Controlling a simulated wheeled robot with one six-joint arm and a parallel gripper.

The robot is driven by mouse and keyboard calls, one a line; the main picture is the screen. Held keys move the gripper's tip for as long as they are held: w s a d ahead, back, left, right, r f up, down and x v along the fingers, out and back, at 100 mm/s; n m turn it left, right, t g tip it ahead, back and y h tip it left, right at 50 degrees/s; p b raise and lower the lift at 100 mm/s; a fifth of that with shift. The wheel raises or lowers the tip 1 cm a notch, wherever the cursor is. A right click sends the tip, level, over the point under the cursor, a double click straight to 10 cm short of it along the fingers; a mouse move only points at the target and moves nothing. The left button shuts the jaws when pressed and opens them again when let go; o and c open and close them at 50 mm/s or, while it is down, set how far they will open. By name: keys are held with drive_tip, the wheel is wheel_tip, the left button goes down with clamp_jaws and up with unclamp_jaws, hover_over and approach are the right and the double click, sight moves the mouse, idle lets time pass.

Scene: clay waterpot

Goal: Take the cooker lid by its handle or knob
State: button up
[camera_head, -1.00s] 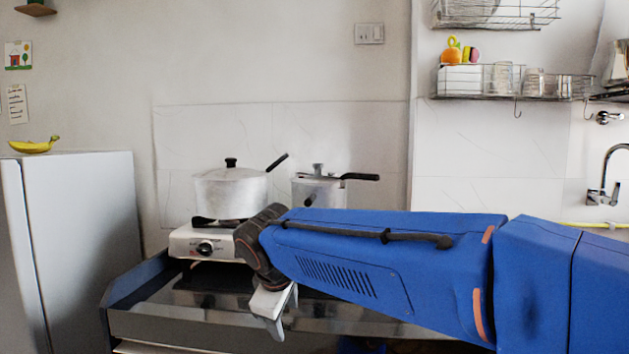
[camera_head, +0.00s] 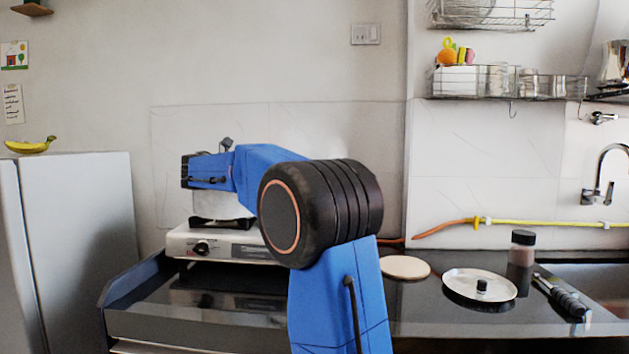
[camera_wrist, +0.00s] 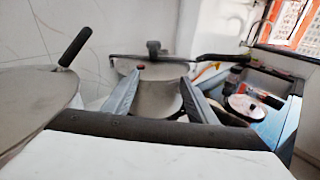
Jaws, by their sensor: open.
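The metal cooker (camera_wrist: 158,98) stands beyond my gripper in the wrist view. Its lid (camera_wrist: 150,70) is on top, with a dark knob (camera_wrist: 153,48) at the middle and a long black handle (camera_wrist: 222,58) pointing right. My gripper (camera_wrist: 160,78) is open and empty; its two grey fingers frame the cooker's body, and the knob shows above and beyond the fingertips. I cannot tell whether the fingers touch the cooker.
On the counter right are a round board (camera_head: 403,267), a loose lid with a black knob (camera_head: 464,285), a jar (camera_head: 521,253) and a dark tool (camera_head: 567,299).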

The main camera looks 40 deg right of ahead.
drive_tip(key=shift+n+g+h, duration=0.3)
drive_tip(key=shift+h, duration=0.3)
drive_tip(key=d, duration=0.6)
drive_tip(key=w+d+r, duration=0.1)
drive_tip(key=d, duration=0.5)
drive_tip(key=w+d+r, duration=0.1)
drive_tip(key=d, duration=0.5)
drive_tip(key=shift+d+r, duration=0.1)
clamp_jaws()
